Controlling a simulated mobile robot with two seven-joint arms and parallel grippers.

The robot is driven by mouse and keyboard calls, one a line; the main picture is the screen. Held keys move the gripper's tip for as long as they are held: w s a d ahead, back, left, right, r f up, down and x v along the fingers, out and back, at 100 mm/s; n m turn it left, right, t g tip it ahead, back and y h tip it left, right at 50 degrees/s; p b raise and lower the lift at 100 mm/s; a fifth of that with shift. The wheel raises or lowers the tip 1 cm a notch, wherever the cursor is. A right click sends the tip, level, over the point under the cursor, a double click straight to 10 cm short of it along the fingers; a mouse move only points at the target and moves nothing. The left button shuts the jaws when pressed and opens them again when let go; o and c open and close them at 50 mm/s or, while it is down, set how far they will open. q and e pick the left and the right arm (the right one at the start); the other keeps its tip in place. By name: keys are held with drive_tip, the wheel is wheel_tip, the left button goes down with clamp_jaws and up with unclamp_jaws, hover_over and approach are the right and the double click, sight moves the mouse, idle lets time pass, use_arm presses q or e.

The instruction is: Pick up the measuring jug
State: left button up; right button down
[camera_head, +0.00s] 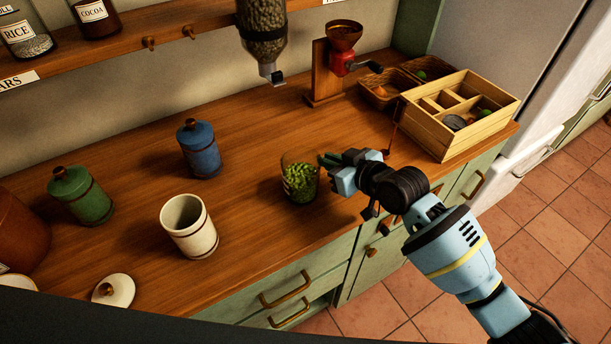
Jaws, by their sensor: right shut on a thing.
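A clear measuring jug (300,181) with green contents stands upright near the front edge of the wooden counter. My right gripper (333,169) reaches in from the right at the jug's right side. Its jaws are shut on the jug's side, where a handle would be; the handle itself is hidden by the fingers. The jug appears to rest on the counter, though any small gap under it cannot be told. My left gripper is not in view.
Left of the jug stand an open cream canister (189,226), a blue canister (199,149) and a green canister (81,195). A loose lid (114,291) lies in front. A dispenser (263,35) hangs behind. A grinder (338,62) and a wooden crate (459,113) stand at right.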

drive_tip(key=shift+r, duration=0.1)
idle(0.8)
drive_tip(key=shift+r, duration=0.55)
wheel_tip(320, 180, up, 3)
drive_tip(key=shift+f, duration=0.15)
drive_tip(key=s+d, duration=0.2)
drive_tip(key=s, duration=0.5)
drive_tip(key=s+d+r, duration=0.1)
drive_tip(key=s+d, duration=0.2)
drive_tip(key=s, duration=0.5)
drive_tip(key=shift+p, duration=0.4)
drive_tip(key=shift+s+r, duration=0.1)
drive_tip(key=w+d+r+m+t+h, duration=0.2)
drive_tip(key=d+m+h, duration=0.2)
drive_tip(key=d, duration=0.4)
drive_tip(key=w+d+r+m+t+h, duration=0.1)
drive_tip(key=d+m+t+h, duration=0.1)
drive_tip(key=d+m+h, duration=0.3)
drive_tip(key=d, duration=0.3)
drive_tip(key=shift+w+r+h, duration=0.35)
drive_tip(key=shift+h, duration=0.05)
